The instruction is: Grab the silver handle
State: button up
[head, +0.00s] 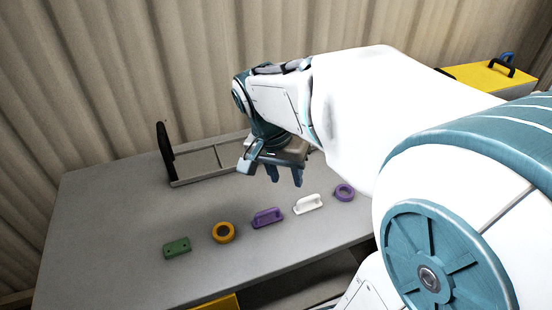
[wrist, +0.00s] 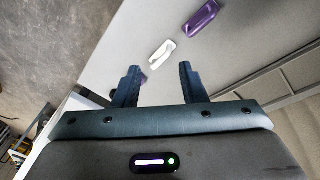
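A pale, white-to-silver bar handle (head: 308,204) lies on the grey table, between a purple handle and a purple ring. I take it as the silver handle; no other loose handle looks silver. It also shows in the wrist view (wrist: 162,53), just beyond the fingertips. My gripper (head: 285,178) is above the table, behind the handle and a little to its left in the head view. In the wrist view its two fingers (wrist: 159,68) are spread apart with nothing held between them. The gripper does not touch the handle.
In a row on the table (head: 110,225) lie a green block (head: 176,248), an orange ring (head: 223,232), a purple handle (head: 267,218) and a purple ring (head: 344,193). A grey frame with a black upright (head: 166,152) stands behind. A yellow box (head: 485,76) is at back right.

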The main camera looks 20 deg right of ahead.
aim_at(307, 198)
jog(key=w+d+f+m+g+h+b, duration=0.2)
jog(key=w+d+f+m+b, duration=0.15)
jog(key=w+m, duration=0.4)
jog(key=shift+m, duration=0.45)
jog(key=x, duration=0.4)
jog(key=b+x, duration=0.1)
jog(key=x, duration=0.9)
jog(key=shift+a+f, duration=0.1)
jog(key=shift+a, duration=0.2)
grip_shut()
